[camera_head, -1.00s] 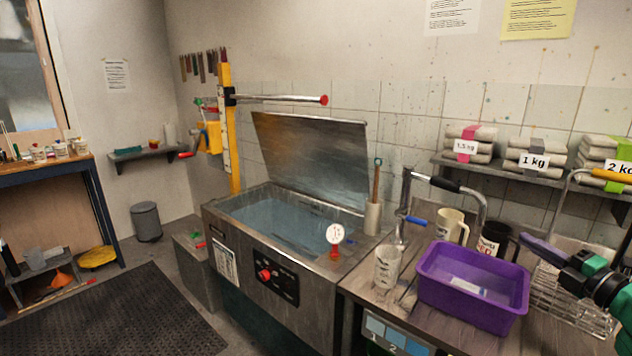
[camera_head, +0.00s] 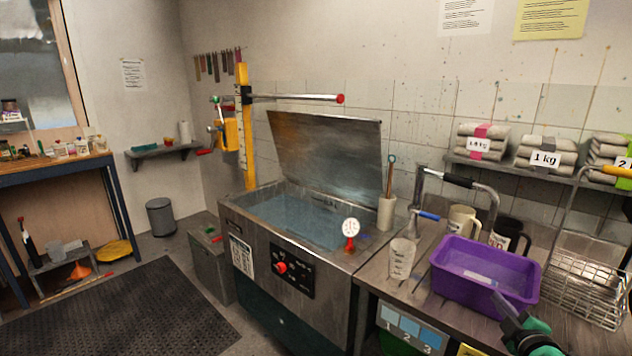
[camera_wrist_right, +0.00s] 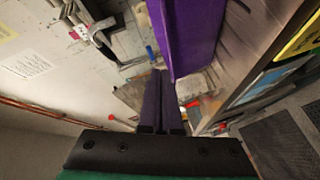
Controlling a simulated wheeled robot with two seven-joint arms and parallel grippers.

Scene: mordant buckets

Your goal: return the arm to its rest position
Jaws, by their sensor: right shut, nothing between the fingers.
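My right gripper (camera_head: 505,305) comes in at the lower right of the head view, in front of the purple tub (camera_head: 486,272). In the right wrist view its two dark fingers (camera_wrist_right: 160,102) lie together with nothing between them. The purple tub also shows in the right wrist view (camera_wrist_right: 190,35), just beyond the fingers. It stands on the counter, apart from the gripper as far as I can tell, with a pale label inside. My left gripper is not in view.
The steel vat (camera_head: 310,262) with its lid up holds bluish liquid. A beaker (camera_head: 401,260), a cream mug (camera_head: 461,224) and a black mug (camera_head: 508,237) stand near the tub. A wire basket (camera_head: 590,275) is at the right.

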